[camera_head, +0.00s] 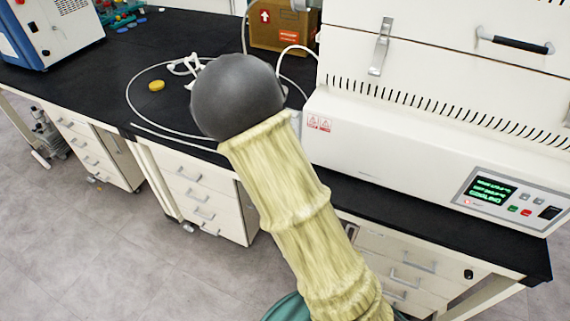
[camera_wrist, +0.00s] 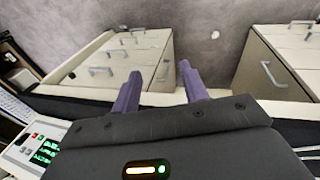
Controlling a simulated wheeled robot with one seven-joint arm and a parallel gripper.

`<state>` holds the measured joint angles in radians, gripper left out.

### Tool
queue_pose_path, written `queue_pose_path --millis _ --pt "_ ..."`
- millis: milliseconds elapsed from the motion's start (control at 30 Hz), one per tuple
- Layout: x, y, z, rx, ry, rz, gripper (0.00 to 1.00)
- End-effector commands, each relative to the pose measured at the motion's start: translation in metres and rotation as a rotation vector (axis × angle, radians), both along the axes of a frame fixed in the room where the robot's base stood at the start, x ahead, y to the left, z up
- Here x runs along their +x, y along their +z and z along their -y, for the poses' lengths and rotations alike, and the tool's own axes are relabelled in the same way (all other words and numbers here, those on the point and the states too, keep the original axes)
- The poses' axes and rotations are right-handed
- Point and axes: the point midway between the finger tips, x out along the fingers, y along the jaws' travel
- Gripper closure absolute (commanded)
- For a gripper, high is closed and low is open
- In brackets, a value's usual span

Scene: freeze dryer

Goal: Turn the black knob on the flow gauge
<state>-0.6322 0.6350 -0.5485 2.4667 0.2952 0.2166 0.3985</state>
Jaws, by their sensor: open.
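I cannot make out the flow gauge or its black knob in either view. In the head view, a white tube fitting (camera_head: 184,66) and white tubing lie on the black bench top, partly behind the dark round end of my arm. My gripper (camera_wrist: 158,72) shows in the wrist view with two purple fingers spread apart and nothing between them. It points down past the bench edge toward the drawers and floor. In the head view my arm hides the gripper.
A white freeze dryer (camera_head: 410,140) with a lit control panel (camera_head: 513,198) stands on the bench (camera_head: 80,70) at the right. A cardboard box (camera_head: 283,28), a yellow disc (camera_head: 157,85) and a blue-white machine (camera_head: 50,30) are also on it. Drawer cabinets (camera_head: 205,195) stand underneath.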

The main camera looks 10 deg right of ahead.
Motion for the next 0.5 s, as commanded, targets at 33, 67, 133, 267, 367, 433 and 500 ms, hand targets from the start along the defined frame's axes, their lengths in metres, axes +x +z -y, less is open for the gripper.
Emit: queue_pose_path --millis 33,67,133,267,367,433,500 --pt "0.001 -0.022 0.003 -0.056 -0.020 0.004 0.56" --pt "0.002 -0.029 0.006 -0.088 -0.038 0.013 0.56" --pt "0.006 -0.044 0.012 -0.163 -0.074 0.044 0.56" --pt "0.018 -0.064 0.024 -0.308 -0.125 0.137 0.56" --pt "0.032 -0.072 0.031 -0.413 -0.149 0.238 0.56" --pt "0.044 -0.074 0.032 -0.480 -0.155 0.326 0.56" --pt "0.057 -0.073 0.031 -0.538 -0.156 0.427 0.56"
